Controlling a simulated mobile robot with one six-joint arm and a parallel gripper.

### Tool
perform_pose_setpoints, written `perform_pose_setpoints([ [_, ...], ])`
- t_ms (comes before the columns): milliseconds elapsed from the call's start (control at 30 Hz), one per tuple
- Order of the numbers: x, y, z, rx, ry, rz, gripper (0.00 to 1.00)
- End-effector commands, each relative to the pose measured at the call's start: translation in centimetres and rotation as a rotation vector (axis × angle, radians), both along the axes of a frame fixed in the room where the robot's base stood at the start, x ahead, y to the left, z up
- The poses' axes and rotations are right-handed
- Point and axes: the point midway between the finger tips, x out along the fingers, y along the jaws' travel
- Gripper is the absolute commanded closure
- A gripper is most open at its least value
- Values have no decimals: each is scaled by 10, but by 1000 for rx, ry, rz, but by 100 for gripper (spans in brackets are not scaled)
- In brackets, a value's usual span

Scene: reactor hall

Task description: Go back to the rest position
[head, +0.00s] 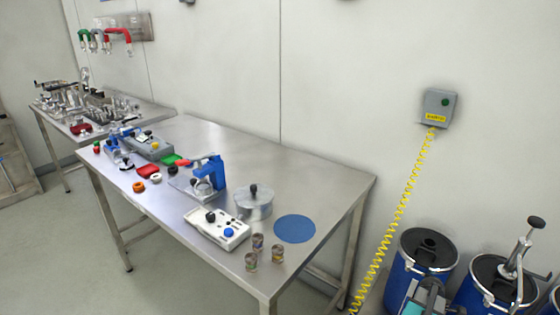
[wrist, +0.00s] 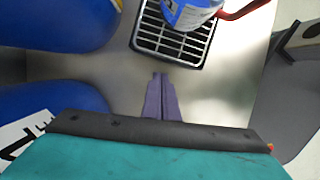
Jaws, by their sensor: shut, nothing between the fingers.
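My gripper (wrist: 160,80) shows in the wrist view as two narrow purple-grey fingers closed together, with nothing between them. They extend from a dark bar and a teal body at the bottom of that view. In the head view a teal part of my arm (head: 420,305) shows at the lower right edge, in front of the blue drums. The fingertips are not clear there. The gripper is away from the table and touches nothing that I can see.
Blue drums (head: 405,280) stand at the lower right. A grey wall box (head: 438,108) has a yellow coiled cable (head: 405,205). The steel table (head: 300,170) carries several instruments. The wrist view shows a black grate (wrist: 175,45) beneath a blue-and-white object (wrist: 190,14).

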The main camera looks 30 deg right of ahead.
Motion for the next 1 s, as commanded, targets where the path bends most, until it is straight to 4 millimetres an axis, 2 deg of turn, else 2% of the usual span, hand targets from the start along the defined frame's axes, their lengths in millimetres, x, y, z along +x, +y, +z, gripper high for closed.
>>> perform_pose_setpoints([
  [300,9,5,32,-1,0,0,100],
  [633,17,8,59,0,-1,0,100],
  [1000,7,3,27,2,1,-2,100],
])
